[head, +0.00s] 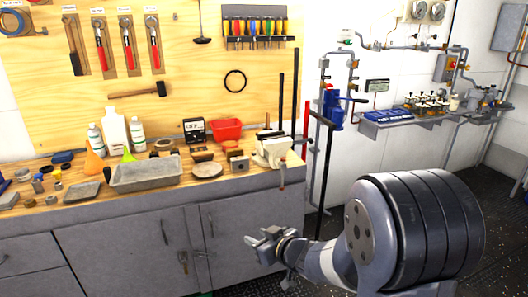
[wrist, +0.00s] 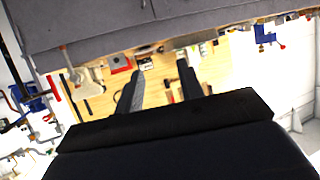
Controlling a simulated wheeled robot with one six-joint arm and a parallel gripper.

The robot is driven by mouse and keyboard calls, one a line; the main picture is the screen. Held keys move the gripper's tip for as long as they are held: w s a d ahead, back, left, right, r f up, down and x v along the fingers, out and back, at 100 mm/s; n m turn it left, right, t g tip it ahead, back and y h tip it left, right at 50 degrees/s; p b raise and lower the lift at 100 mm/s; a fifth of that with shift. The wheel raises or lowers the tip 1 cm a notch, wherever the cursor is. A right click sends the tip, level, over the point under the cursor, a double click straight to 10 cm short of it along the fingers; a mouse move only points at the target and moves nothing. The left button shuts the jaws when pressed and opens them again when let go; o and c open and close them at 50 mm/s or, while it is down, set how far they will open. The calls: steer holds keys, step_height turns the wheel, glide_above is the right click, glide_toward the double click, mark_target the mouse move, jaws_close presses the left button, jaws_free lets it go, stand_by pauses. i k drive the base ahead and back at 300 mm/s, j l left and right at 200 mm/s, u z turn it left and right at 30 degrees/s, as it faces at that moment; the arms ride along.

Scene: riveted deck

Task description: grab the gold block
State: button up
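I cannot pick out a gold block for certain. My gripper (head: 262,241) is in front of the bench's cabinet doors, below the bench top and well to the right of that piece. In the wrist view my gripper (wrist: 160,68) has its two dark fingers apart with nothing between them. No gold block is clear in the wrist view, where the bench appears upside down.
The workbench (head: 150,199) carries a grey tray (head: 146,175), bottles (head: 115,130), a red bin (head: 227,129) and a vise (head: 272,150). Tools hang on the wooden board (head: 185,60) behind. Tall rods (head: 281,105) stand at the bench's right end. Dark floor lies at the right.

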mark_target(239, 151)
steer(key=i+j+z, duration=0.3)
steer(key=i+j, duration=0.25)
steer(key=i+j+z, duration=0.3)
steer(key=i+j, duration=0.25)
steer(key=j, duration=0.15)
steer(key=i+j, duration=0.3)
steer(key=j, duration=0.15)
